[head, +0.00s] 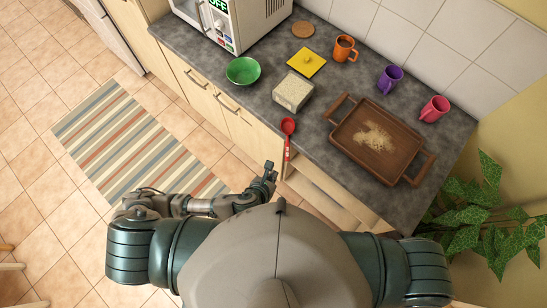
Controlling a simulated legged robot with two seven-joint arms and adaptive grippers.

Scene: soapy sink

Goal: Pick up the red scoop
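The red scoop (288,127) lies at the front edge of the grey counter (315,148), with its round bowl toward the wall. Its handle points back toward me and appears to reach past the counter edge. My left gripper (270,170) is just in front of the counter, a little to the left of the handle's end. It appears apart from the scoop, and its finger opening is too small to make out. My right gripper is not in view; only my right shoulder shows.
A yellow square (306,62), an orange mug (344,48), a purple mug (390,78) and a pink mug (434,109) are farther back.

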